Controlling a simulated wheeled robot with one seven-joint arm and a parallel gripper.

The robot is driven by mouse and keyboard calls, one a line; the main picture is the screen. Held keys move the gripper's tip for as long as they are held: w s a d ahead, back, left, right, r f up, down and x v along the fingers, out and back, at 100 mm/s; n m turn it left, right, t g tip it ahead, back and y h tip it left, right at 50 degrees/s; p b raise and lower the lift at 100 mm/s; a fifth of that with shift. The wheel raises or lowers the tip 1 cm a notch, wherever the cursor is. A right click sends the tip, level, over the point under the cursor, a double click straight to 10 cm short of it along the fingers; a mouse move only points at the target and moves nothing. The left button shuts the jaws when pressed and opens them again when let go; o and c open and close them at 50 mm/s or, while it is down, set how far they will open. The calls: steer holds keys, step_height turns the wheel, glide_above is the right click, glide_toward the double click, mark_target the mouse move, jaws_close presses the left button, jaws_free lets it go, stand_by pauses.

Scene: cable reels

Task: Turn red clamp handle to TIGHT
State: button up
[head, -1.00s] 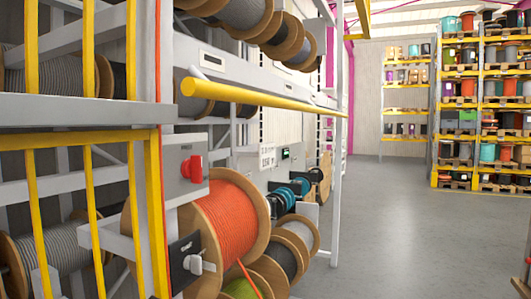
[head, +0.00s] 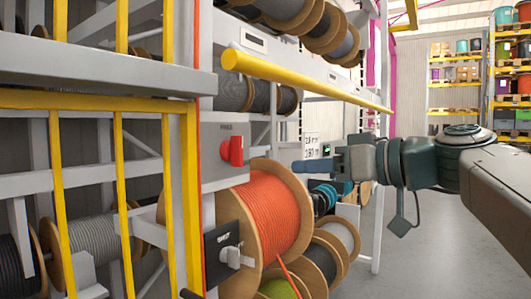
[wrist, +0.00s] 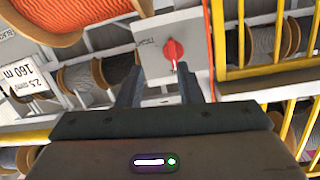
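The red clamp handle (head: 232,151) is a knob on a grey plate (head: 218,172) on the rack, left of my gripper in the head view. The small lettering above it is too small to read surely. In the wrist view the red handle (wrist: 173,52) shows beyond my fingers, on the grey plate (wrist: 155,62). My gripper (head: 303,166) points left towards the plate in the head view, in front of the orange cable reel and apart from the handle. In the wrist view the fingers of my gripper (wrist: 158,72) are spread with nothing between them.
An orange cable reel (head: 272,215) sits just below and right of the plate. A black plate with a pale lever (head: 230,256) is below. A yellow bar (head: 300,80) runs above, and yellow posts (head: 193,200) stand left. Open floor (head: 450,245) is at right.

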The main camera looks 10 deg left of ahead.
steer(key=n+y, duration=0.2)
glide_toward(242, 138)
steer(key=p+x, duration=0.4)
steer(key=x, duration=0.5)
steer(key=shift+w+a+r, duration=0.1)
steer(key=shift+w+a, duration=0.1)
steer(key=shift+a, duration=0.05)
steer(key=shift+c, duration=0.3)
jaws_close()
